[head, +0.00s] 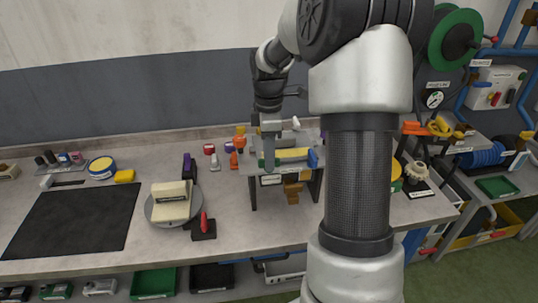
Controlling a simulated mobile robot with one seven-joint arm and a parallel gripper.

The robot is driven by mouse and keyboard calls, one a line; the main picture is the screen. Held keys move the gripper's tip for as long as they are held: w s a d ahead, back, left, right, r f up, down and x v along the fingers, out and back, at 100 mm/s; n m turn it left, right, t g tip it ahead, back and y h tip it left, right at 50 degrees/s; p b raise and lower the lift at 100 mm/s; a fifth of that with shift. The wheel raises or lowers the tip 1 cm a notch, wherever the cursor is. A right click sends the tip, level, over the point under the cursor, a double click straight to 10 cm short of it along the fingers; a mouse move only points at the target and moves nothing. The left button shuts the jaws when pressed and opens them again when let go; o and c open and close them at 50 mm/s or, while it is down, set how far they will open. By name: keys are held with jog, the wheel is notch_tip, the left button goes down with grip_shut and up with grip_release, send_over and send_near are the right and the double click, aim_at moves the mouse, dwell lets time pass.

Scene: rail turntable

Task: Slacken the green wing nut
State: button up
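I cannot make out a green wing nut for certain in this small view. My gripper (270,150) points down at the near left part of a raised grey stand (258,178) on the bench. A yellow and green strip (288,156) lies on the stand beside the gripper, with a blue piece (313,158) at its right end. I cannot tell whether the gripper touches anything, or whether its fingers are apart. My arm hides the area to the right of the stand.
A round grey turntable (151,213) bearing a cream block (171,200) stands left of the stand. A red-handled lever (204,224) on a black base is beside it. A black mat (75,220) lies at left. Small coloured items line the back of the bench.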

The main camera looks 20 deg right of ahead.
notch_tip(320, 180, up, 18)
jog(key=shift+f+p, duration=0.25)
jog(key=shift+p, duration=0.05)
dwell(0.6)
